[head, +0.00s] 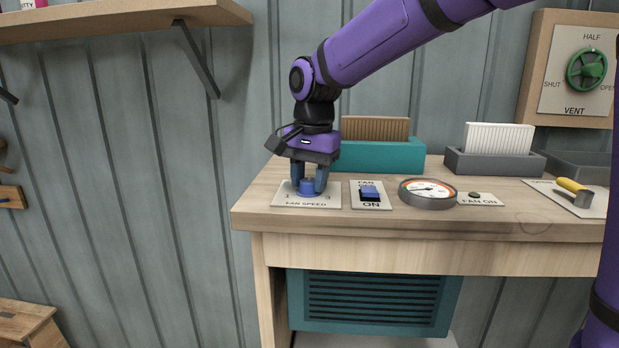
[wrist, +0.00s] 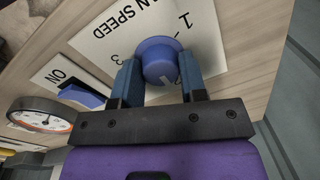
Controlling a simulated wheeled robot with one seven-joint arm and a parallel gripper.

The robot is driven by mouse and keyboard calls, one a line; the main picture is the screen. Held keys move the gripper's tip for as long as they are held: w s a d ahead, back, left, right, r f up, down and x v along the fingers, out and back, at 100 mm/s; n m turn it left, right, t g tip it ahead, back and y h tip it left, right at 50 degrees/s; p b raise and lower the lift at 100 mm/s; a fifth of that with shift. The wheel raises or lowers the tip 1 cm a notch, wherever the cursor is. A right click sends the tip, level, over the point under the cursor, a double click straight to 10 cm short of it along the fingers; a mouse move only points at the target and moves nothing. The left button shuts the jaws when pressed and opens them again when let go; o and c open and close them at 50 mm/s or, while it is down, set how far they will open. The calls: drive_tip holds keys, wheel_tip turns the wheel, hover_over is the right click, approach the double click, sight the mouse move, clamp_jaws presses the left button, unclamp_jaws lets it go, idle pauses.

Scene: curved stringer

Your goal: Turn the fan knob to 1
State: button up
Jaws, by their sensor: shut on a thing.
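The blue fan knob (head: 309,188) stands on a white plate lettered FAN SPEED (head: 290,201) at the bench's left front. My gripper (head: 309,180) points down with a finger on each side of the knob, shut on it. In the wrist view, the knob (wrist: 158,55) sits between the two blue fingers of my gripper (wrist: 160,72). The plate (wrist: 96,38) shows a 1 at upper right of the knob and a 3 at its left. A pale mark shows on the knob's lower side; which number it points to I cannot tell.
The fan switch (head: 370,193), marked ON, is right of the knob plate. A teal box (head: 383,156) with a brown filter stands close behind my gripper.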

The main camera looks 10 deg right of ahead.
drive_tip(key=shift+n, duration=0.3)
drive_tip(key=n, duration=0.5)
drive_tip(key=shift+w, duration=0.1)
drive_tip(key=n, duration=0.6)
drive_tip(key=shift+n+g, duration=0.4)
drive_tip(key=n, duration=1.1)
drive_tip(key=shift+w+r, duration=0.1)
drive_tip(key=shift+n+h, duration=0.3)
drive_tip(key=shift+n, duration=0.1)
drive_tip(key=o, duration=0.9)
